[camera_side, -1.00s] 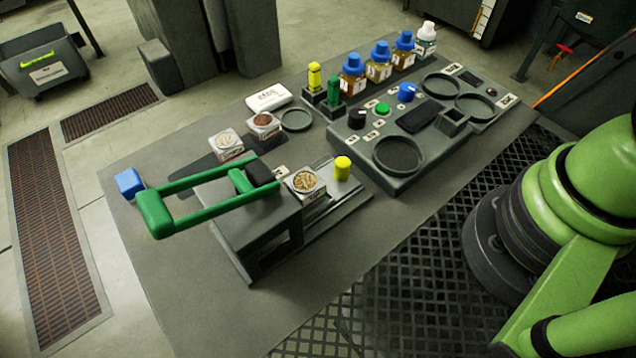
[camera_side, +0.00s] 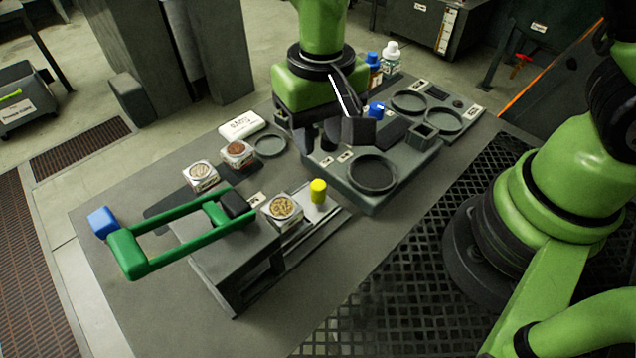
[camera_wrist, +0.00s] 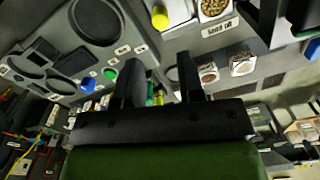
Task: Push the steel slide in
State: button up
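The steel slide (camera_side: 316,221) sticks out from the front of the dark press (camera_side: 240,270). A yellow knob (camera_side: 318,190) stands at its outer end, and a square cup of pale seeds (camera_side: 282,209) sits on it beside the press. The knob also shows at the top of the wrist view (camera_wrist: 160,17), near the seed cup (camera_wrist: 214,7). My gripper (camera_side: 335,138) is behind and above the knob, over the control panel's left edge, apart from the slide. In the wrist view its two fingers (camera_wrist: 161,72) are spread with nothing gripped between them.
A green lever frame (camera_side: 185,230) extends left from the press, close to a blue block (camera_side: 103,222). Two labelled cups (camera_side: 237,153) and a white box (camera_side: 242,126) stand behind. The control panel (camera_side: 372,205) borders the slide's right side. Bottles (camera_side: 390,58) stand farther back.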

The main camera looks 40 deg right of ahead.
aim_at(318, 184)
jog(key=shift+a+f, duration=0.2)
jog(key=shift+f, duration=0.6)
notch_tip(318, 184, down, 9)
jog(key=shift+f, duration=0.1)
